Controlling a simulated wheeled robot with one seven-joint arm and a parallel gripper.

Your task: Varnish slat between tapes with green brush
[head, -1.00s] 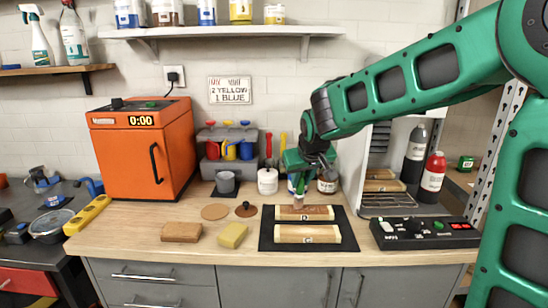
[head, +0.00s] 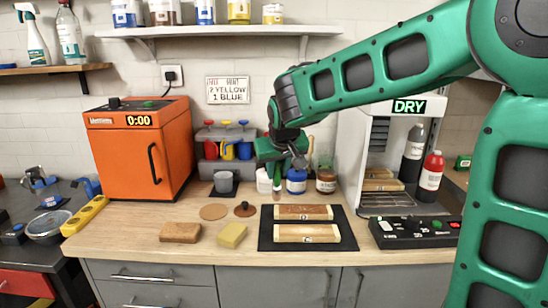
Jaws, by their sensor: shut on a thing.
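My gripper (head: 279,164) is shut on a brush (head: 277,183) at the back of the bench, its tip pointing down; a green band on the brush is hard to make out. Two slats lie on a black mat (head: 350,241). The rear slat (head: 304,212) is reddish brown in its middle, with pale tape at its ends. The brush is behind and left of the slats, clear of both. A white jar (head: 264,181), a blue jar (head: 296,182) and a brown jar (head: 326,181) stand near it.
A drying cabinet with a DRY sign (head: 409,107) and a control panel (head: 415,232) stand right. An orange oven (head: 138,150) stands left.

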